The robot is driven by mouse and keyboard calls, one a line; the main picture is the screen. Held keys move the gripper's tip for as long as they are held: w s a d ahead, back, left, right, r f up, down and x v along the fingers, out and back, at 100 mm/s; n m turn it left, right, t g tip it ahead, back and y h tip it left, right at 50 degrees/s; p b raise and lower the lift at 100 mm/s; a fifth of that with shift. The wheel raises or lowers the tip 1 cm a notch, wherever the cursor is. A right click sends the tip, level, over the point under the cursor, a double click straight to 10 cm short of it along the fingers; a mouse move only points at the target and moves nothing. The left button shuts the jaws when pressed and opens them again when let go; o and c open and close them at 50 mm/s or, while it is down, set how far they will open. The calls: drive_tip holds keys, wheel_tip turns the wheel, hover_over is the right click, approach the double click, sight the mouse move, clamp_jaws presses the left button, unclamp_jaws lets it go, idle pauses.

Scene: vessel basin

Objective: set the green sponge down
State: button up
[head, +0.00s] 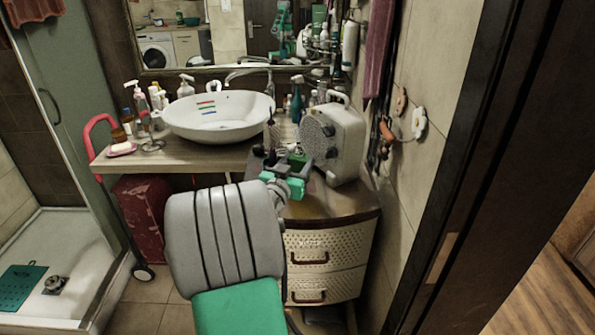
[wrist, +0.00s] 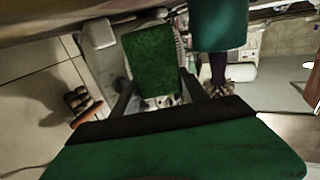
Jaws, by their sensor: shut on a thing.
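The green sponge (wrist: 152,62) is a flat block between the two dark fingers of my gripper (wrist: 157,92) in the wrist view. My gripper is shut on it. In the head view my gripper (head: 297,163) is over the right part of the counter, in front of the white box-shaped appliance, and the green sponge (head: 299,159) shows only in part. I cannot tell whether the sponge touches the counter top (head: 322,205) or is held above it.
A white basin (head: 220,118) stands on the counter to the left. The white appliance (head: 335,140) stands close to the right of my gripper. Bottles (head: 297,103) stand behind. A soap dish (head: 121,149) lies at the far left. Bare counter shows left of my gripper (head: 205,160).

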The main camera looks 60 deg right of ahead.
sight(298, 171)
drive_tip(key=shift+f, duration=1.55)
drive_tip(key=shift+f+b, duration=0.3)
drive_tip(key=shift+b, duration=0.2)
drive_tip(key=o, duration=1.3)
drive_tip(key=shift+r, duration=0.1)
